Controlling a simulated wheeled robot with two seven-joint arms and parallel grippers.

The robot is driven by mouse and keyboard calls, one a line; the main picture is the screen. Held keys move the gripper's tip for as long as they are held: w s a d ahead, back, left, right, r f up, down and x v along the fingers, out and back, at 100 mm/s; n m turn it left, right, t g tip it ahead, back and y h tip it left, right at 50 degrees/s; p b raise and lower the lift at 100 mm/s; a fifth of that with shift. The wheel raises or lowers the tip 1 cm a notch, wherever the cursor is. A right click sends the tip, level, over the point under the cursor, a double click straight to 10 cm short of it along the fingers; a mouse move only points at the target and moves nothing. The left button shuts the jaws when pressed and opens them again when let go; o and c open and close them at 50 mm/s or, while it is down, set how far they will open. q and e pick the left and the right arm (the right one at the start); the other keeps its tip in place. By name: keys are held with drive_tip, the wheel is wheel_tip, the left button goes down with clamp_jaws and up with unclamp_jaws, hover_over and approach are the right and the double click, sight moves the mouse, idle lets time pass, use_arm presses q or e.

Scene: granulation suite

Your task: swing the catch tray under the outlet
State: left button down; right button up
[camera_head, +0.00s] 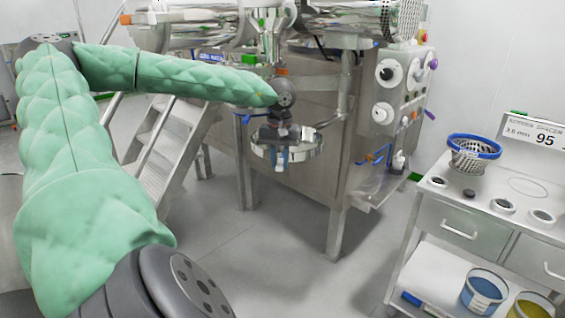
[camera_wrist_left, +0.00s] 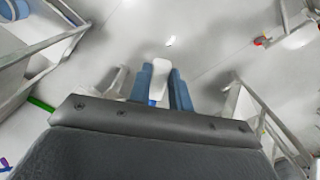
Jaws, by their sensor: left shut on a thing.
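The catch tray (camera_head: 314,149) is a round, shiny metal pan in the head view, beside the legs of the steel machine. My left gripper (camera_head: 281,166) is at the tray's near side, its wrist above the rim. In the left wrist view its blue fingers (camera_wrist_left: 160,88) are shut on a white piece (camera_wrist_left: 160,68), which looks like the tray's handle; the pan itself is not clear there. A metal funnel (camera_head: 268,45) hangs above my left wrist and may be the outlet; my arm hides what lies below it. My right gripper is in neither view.
The steel machine (camera_head: 310,115) stands behind the tray, with knobs on its right side. Metal steps (camera_head: 165,150) stand to the left. A trolley (camera_head: 465,225) at the right carries a blue-rimmed basket (camera_head: 473,150) and buckets below. The floor between is clear.

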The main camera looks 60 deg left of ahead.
use_arm(q)
drive_tip(key=c, duration=1.3)
unclamp_jaws()
drive_tip(key=shift+r, duration=0.55)
wheel_tip(320, 180, up, 6)
drive_tip(key=shift+f+b, duration=0.1)
drive_tip(key=shift+b, duration=0.3)
drive_tip(key=shift+r, duration=0.45)
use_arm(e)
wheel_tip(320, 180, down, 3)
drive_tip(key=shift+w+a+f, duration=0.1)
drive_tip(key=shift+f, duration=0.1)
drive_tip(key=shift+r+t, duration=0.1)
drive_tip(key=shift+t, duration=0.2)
